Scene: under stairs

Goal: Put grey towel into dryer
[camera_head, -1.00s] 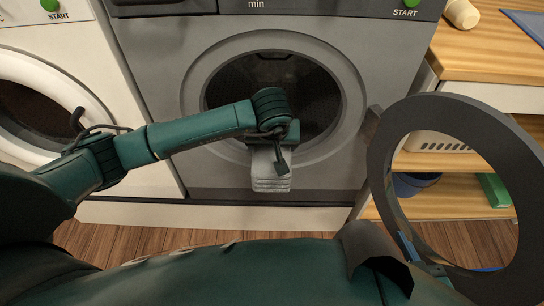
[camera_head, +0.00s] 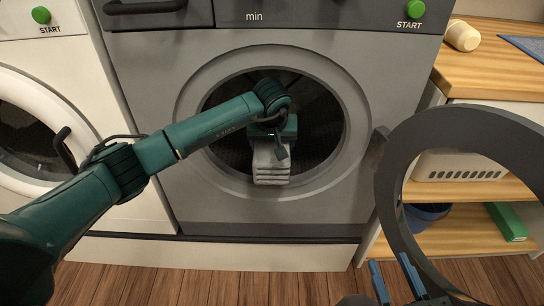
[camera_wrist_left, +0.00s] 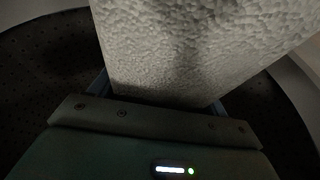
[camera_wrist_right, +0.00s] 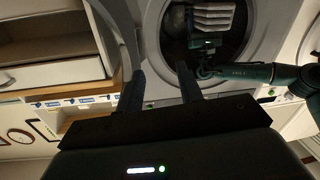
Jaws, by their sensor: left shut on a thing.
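The grey towel (camera_head: 271,166), a folded stack, is in my left gripper (camera_head: 277,130), in front of or just inside the round opening of the dryer (camera_head: 190,190). In the left wrist view the towel (camera_wrist_left: 190,45) fills the top middle, with the dark perforated drum (camera_wrist_left: 45,65) around it. The left fingertips are mostly hidden. The dryer door (camera_head: 385,195) stands swung open to the right. My right gripper (camera_head: 394,278) is low beside the door ring; in the right wrist view its fingers (camera_wrist_right: 160,85) are apart with nothing seen between them.
A white machine with a round door (camera_head: 30,130) stands left of the dryer. To the right are a wooden counter (camera_head: 500,70) with a cream cup (camera_head: 462,35), and shelves below with a white basket (camera_head: 460,165), a blue bowl (camera_head: 428,212) and a green box (camera_head: 508,222).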

